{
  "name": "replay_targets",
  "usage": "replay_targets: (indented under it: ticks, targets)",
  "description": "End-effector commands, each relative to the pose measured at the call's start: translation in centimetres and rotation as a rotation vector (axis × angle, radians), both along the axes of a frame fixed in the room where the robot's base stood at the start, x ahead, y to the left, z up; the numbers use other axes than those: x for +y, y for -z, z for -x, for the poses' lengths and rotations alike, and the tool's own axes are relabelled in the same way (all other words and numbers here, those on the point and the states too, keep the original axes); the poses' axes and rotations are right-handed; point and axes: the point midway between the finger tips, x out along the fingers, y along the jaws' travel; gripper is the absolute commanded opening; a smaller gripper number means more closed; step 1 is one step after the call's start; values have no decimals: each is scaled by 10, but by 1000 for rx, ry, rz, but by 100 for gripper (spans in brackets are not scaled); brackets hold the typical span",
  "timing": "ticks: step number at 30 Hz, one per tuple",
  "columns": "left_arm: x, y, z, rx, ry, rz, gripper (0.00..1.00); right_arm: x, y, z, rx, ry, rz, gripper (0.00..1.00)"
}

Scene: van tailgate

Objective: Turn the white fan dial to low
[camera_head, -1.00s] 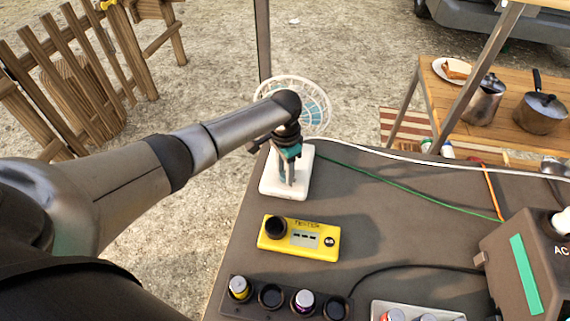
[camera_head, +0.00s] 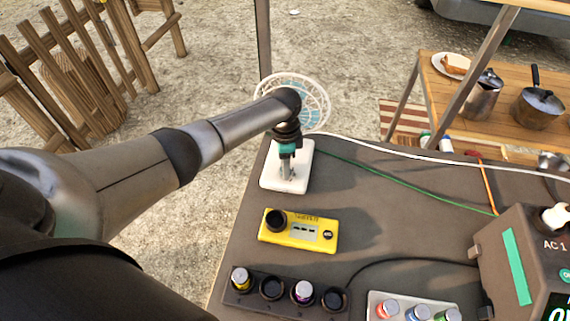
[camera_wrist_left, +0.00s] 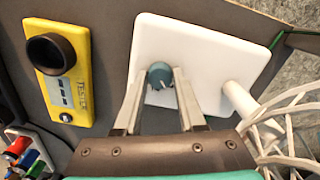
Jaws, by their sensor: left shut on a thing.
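The white fan has a flat white base (camera_head: 297,178) at the far left corner of the dark surface, with its round wire cage (camera_head: 318,93) behind. The base (camera_wrist_left: 205,45) fills the middle of the left wrist view. Its round blue-grey dial (camera_wrist_left: 161,75) shows there with a light mark; the setting it points at cannot be read. My left gripper (camera_head: 287,174) points down over the base. In the wrist view its two fingers (camera_wrist_left: 166,82) are shut on the dial, one on either side. In the head view the fingers mostly hide the dial. My right gripper is not in view.
A yellow tester (camera_head: 297,232) with a black knob lies just in front of the fan base. A dark holder (camera_head: 255,299) with several round slots is nearer. A grey AC box (camera_head: 520,255) stands at right. A green cable (camera_head: 400,185) crosses the surface, whose middle is mostly clear.

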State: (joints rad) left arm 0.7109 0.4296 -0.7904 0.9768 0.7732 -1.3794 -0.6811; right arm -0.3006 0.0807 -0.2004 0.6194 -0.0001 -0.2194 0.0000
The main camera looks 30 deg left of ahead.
Motion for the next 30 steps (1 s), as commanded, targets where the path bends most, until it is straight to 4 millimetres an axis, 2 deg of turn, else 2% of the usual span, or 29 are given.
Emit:
replay_targets:
  ticks: [7,8,15,25,30]
  targets:
    - [-1,0,-1,-2,0,3,0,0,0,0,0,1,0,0]
    - [-1,0,-1,-2,0,3,42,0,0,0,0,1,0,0]
    - [-1,0,0,-1,0,2,69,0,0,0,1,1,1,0]
    - [0,-4,0,-1,-1,0,69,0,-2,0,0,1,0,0]
    - [0,-29,-1,-4,1,1,69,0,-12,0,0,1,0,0]
